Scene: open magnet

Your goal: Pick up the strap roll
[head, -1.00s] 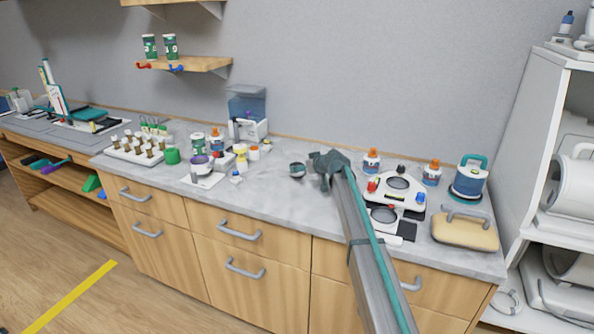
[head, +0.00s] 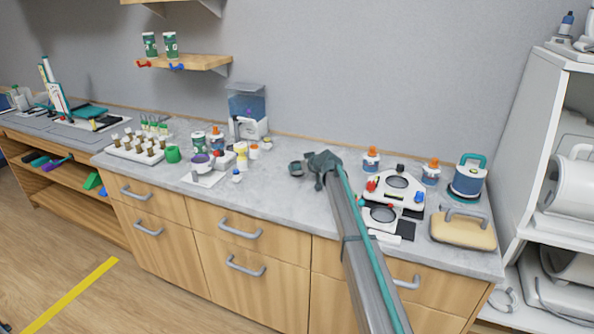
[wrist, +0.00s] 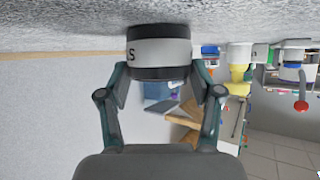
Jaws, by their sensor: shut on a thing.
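The strap roll (wrist: 160,52) is a short cylinder with black ends and a white band that bears a letter S. In the wrist view it sits between the two fingers of my gripper (wrist: 159,75), which is shut on its sides. In the head view the roll (head: 295,168) shows as a small dark drum at the left of my gripper's tip, at the counter's middle. In the wrist view it is close to the grey counter top (wrist: 60,25); I cannot tell whether it touches it.
Orange-capped bottles (head: 371,159) and a white device (head: 398,184) stand right of my arm. A yellow-topped container (head: 241,156), a mortar (head: 200,163) and a vial rack (head: 135,150) stand to the left. The counter in front of the roll is clear.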

